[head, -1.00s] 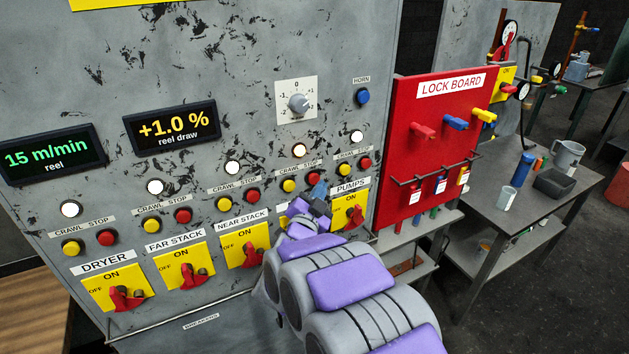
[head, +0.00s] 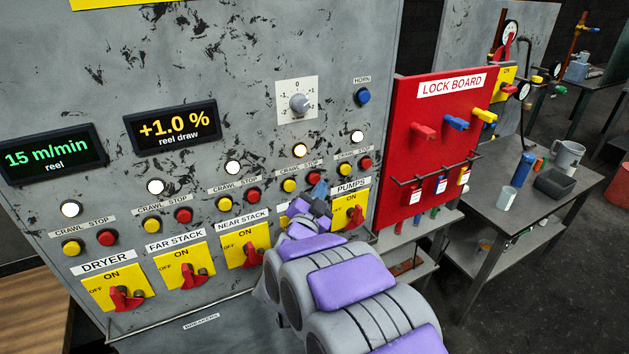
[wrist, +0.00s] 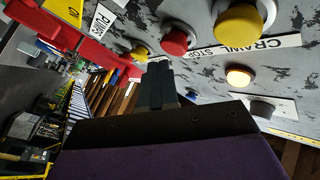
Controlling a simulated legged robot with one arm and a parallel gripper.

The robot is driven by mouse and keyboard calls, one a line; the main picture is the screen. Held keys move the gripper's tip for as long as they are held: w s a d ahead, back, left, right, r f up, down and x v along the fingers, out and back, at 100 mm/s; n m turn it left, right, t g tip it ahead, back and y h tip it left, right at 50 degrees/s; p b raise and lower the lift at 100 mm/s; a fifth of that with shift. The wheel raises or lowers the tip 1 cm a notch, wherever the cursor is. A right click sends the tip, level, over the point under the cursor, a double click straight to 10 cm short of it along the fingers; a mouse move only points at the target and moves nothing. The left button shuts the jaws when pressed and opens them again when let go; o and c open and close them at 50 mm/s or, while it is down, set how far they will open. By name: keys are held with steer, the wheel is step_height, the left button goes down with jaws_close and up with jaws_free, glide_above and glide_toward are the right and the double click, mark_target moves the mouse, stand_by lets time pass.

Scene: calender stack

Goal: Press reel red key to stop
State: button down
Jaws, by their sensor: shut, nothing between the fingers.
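The grey control panel has paired yellow and red keys under CRAWL STOP labels. The red key (head: 314,176) of the fourth column, left of PUMPS, shows partly above my gripper (head: 319,190). In the wrist view a red key (wrist: 177,40) sits beside a larger-looking yellow key (wrist: 238,25). My gripper (wrist: 157,70) is shut and empty, its tip pointing toward the panel just below that red key in the picture. I cannot tell whether it touches. My arm hides that column's switch and name. The reel display (head: 48,156) reads 15 m/min.
The PUMPS red key (head: 365,163) and yellow key (head: 345,169) are close at right. The near stack red key (head: 253,195) is at left. Red-handled switches (head: 250,246) line the panel below. A red lock board (head: 430,150) and a table (head: 500,205) stand further right.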

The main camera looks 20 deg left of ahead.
steer(key=shift+w+a, duration=0.1)
steer(key=shift+w+a+r, duration=0.1)
steer(key=shift+w+a, duration=0.05)
steer(key=shift+a, duration=0.05)
steer(key=shift+w+a+p, duration=0.3)
steer(key=shift+a+p, duration=0.1)
stand_by(1.2)
steer(key=shift+d, duration=0.1)
steer(key=shift+s+d+b, duration=0.35)
steer(key=shift+s+d, duration=0.25)
steer(key=shift+d, duration=0.05)
stand_by(0.4)
steer(key=shift+s+d+b, duration=0.8)
steer(key=shift+s+d, duration=0.8)
steer(key=shift+d, duration=0.3)
